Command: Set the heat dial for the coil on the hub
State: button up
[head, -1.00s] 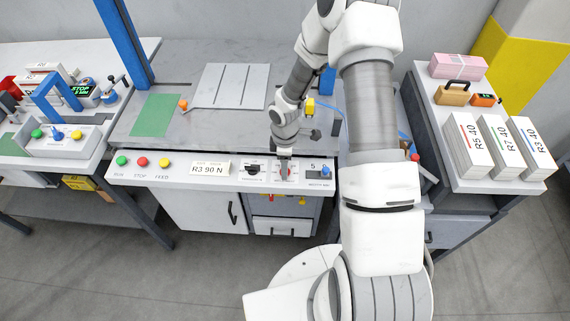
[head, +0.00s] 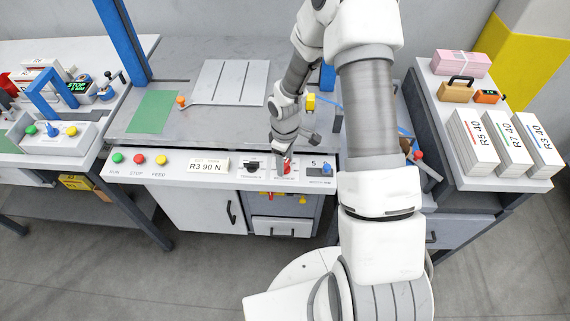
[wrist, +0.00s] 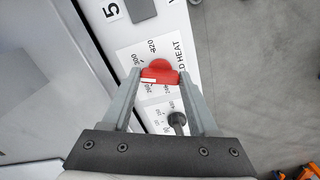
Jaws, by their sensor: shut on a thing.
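The red heat dial (head: 288,169) is on the white front panel (head: 225,178), right of the black dial (head: 252,167). My gripper (head: 281,168) reaches down to it from above. In the wrist view my gripper (wrist: 158,76) has one finger on each side of the red dial (wrist: 160,72) and is closed on its bar. A white mark shows on the dial's left part. The fingers and dial cover part of the scale, so I cannot tell the exact setting.
Green (head: 118,158), red and yellow buttons and a card reading R3 90 N (head: 208,165) lie left. Paper stacks (head: 472,142) stand on the right table.

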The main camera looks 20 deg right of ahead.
aim_at(285, 164)
jog(key=shift+m+b, duration=1.05)
jog(key=shift+m, duration=1.05)
jog(key=o, duration=1.4)
jog(key=shift+r, duration=0.1)
notch_tip(285, 164, up, 17)
jog(key=shift+r+p, duration=0.15)
jog(key=shift+p, duration=0.45)
